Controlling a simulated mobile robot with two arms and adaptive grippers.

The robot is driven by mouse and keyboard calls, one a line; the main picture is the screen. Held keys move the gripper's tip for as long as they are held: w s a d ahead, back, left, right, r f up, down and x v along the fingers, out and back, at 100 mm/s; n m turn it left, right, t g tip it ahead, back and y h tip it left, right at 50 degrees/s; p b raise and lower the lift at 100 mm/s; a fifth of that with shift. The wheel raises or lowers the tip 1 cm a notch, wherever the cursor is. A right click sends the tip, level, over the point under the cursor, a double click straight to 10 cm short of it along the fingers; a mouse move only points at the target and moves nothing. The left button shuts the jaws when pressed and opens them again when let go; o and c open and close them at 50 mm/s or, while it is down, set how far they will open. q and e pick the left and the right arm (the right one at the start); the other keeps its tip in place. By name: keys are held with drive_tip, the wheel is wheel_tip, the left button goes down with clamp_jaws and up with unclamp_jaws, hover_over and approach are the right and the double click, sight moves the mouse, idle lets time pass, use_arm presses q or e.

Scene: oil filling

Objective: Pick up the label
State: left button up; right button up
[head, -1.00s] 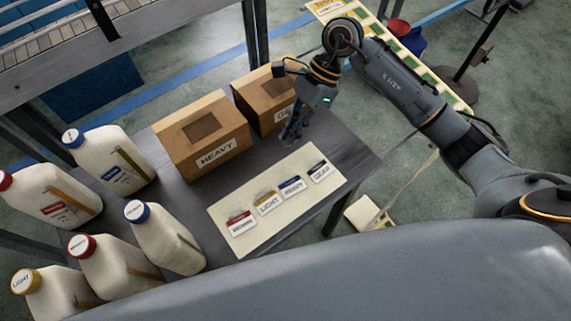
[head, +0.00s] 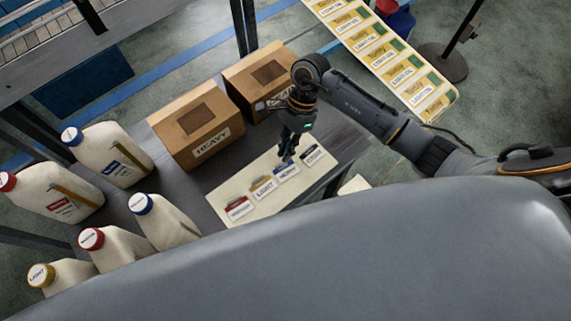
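A pale board (head: 228,190) on the dark table carries a row of small labels: a red-topped one (head: 238,208), a yellow-topped LIGHT label (head: 264,188), a blue-topped HEAVY label (head: 288,172) and a dark-topped one (head: 314,157). My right gripper (head: 287,159) points down over the board, just behind the blue-topped label and partly in front of its top edge. I cannot tell whether it touches the label or hovers above it. Its fingers are small and dark, so their opening is unclear. My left gripper is out of view.
A cardboard box marked HEAVY (head: 200,128) and a second box (head: 262,75) stand behind the board. Several white jugs with red, blue and yellow caps (head: 115,155) stand at the left. A strip of yellow labels (head: 385,55) lies at the upper right.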

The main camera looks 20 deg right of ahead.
drive_tip(key=shift+x, duration=1.1)
clamp_jaws()
